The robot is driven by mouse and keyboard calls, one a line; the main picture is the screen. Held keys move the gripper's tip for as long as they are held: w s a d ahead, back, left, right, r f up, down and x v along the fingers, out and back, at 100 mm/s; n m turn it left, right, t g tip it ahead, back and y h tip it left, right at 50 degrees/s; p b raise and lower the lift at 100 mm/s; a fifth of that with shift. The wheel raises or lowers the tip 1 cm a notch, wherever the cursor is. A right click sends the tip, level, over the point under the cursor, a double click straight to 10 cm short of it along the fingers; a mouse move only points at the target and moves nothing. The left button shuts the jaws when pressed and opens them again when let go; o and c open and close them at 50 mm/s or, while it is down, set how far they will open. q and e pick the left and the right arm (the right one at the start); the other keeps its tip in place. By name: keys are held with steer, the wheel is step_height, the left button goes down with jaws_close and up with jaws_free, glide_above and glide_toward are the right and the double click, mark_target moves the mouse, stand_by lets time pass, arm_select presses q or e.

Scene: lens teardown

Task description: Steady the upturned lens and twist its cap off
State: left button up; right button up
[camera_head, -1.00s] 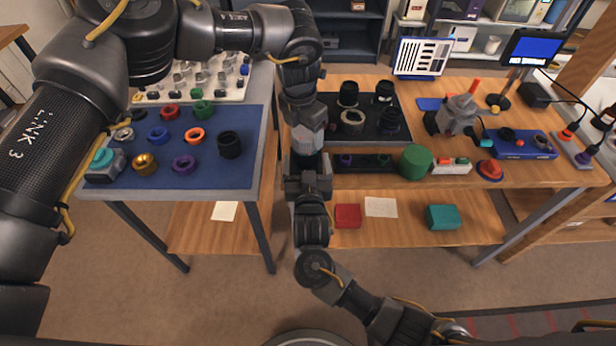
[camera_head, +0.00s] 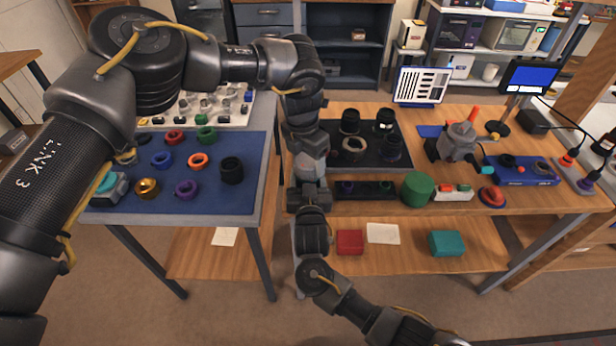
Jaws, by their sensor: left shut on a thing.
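My left gripper (camera_head: 308,192) points down at the front left of the wooden bench, where my left and right arms meet in the picture. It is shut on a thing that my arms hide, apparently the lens. The lens and its cap cannot be made out there. My right arm (camera_head: 313,232) comes up from the lower right and ends at the same place. Its fingertips are hidden, so I cannot tell how its jaws stand. Black lens-like parts (camera_head: 349,122) stand on the dark mat (camera_head: 372,158) just right of my grippers.
A dark tray (camera_head: 329,191) lies at the bench's front edge, with a green cylinder (camera_head: 418,188) and a red button (camera_head: 492,196) to its right. The blue-topped table (camera_head: 222,200) at the left holds several coloured rings and a black cylinder (camera_head: 231,170). A gap separates table and bench.

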steer(key=shift+c, duration=1.1)
steer(key=o, duration=0.5)
steer(key=c, duration=0.7)
arm_select(q)
steer(key=shift+n, duration=1.3)
steer(key=shift+n, duration=1)
steer(key=shift+n+y, duration=0.3)
steer(key=shift+n, duration=1.3)
